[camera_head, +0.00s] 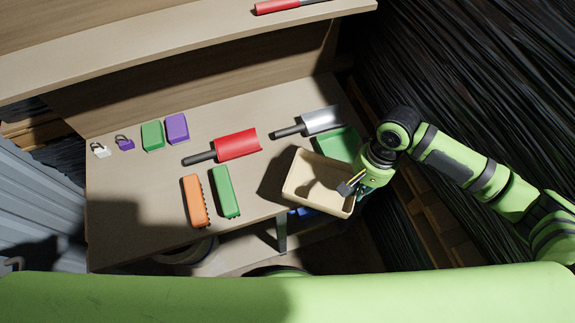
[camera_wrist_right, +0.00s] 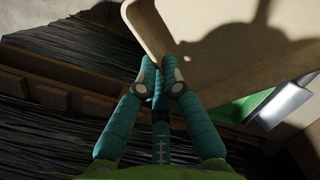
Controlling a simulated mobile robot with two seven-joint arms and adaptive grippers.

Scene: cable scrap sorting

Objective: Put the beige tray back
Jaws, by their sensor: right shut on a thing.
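The beige tray (camera_head: 312,178) is at the front right of the workbench and partly overhangs its front edge. It looks a little raised and tilted, with a shadow on the bench to its left. My right gripper (camera_head: 347,187) is shut on the tray's right wall. In the right wrist view the fingers (camera_wrist_right: 160,78) close on the rim of the tray (camera_wrist_right: 217,22), which fills the upper right. The tray looks empty apart from shadow. My left gripper is not in view.
A green tray (camera_head: 339,142) lies just behind the beige one, partly hidden. Green (camera_head: 225,192) and orange (camera_head: 194,201) brushes lie near the front. A shelf (camera_head: 190,52) overhangs the back. The bench's front left is clear.

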